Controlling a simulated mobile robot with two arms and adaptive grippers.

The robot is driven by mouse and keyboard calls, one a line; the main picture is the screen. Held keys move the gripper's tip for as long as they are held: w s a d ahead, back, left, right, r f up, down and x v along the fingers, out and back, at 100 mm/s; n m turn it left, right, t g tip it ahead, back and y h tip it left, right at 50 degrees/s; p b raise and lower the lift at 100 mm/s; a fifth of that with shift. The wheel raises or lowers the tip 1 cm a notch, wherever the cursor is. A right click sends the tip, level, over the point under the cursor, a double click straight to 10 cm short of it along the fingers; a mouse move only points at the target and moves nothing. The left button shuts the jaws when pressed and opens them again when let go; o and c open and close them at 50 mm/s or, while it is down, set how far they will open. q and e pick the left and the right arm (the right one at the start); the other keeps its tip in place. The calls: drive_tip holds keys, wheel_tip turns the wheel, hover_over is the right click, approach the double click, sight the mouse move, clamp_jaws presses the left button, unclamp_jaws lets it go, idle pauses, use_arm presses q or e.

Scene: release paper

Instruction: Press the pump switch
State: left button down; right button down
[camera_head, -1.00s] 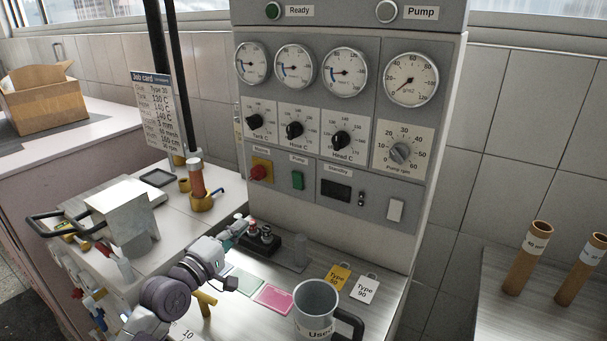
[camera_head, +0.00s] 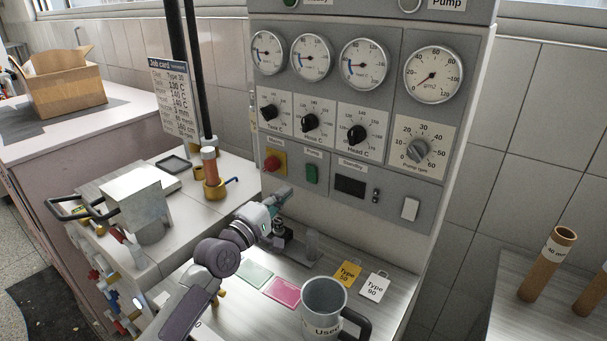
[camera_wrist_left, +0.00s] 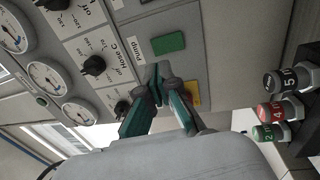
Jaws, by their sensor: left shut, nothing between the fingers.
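The pump switch (camera_head: 312,173) is a green rectangular rocker on the grey control panel, under a small "Pump" label. In the left wrist view the green switch (camera_wrist_left: 168,43) shows just beyond my fingertips. My left gripper (camera_head: 285,193) is in front of the panel, below and a little left of the switch. In the left wrist view its fingers (camera_wrist_left: 160,78) are together with nothing between them, and a gap to the switch appears to remain. The round pump lamp (camera_head: 409,3) at the top is pale and partly cut off. My right gripper is not in view.
A red switch on a yellow plate (camera_head: 273,162) is left of the pump switch; a dark display (camera_head: 350,186) is right. A metal box (camera_head: 133,195) is left.

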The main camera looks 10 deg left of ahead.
sight(310, 171)
use_arm(q)
drive_tip(key=x, duration=0.7)
drive_tip(key=shift+w+d, duration=0.15)
drive_tip(key=shift+w, duration=0.15)
drive_tip(key=shift+w+d+r, duration=0.1)
drive_tip(key=shift+w+d, duration=0.1)
drive_tip(key=shift+w, duration=0.25)
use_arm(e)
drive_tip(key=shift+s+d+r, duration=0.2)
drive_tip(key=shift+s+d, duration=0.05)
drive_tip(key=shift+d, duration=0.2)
use_arm(q)
drive_tip(key=shift+r+p, duration=0.25)
drive_tip(key=shift+p, duration=0.3)
drive_tip(key=shift+w+f, duration=0.1)
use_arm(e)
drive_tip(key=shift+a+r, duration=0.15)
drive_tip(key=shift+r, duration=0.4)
use_arm(q)
drive_tip(key=shift+f, duration=0.1)
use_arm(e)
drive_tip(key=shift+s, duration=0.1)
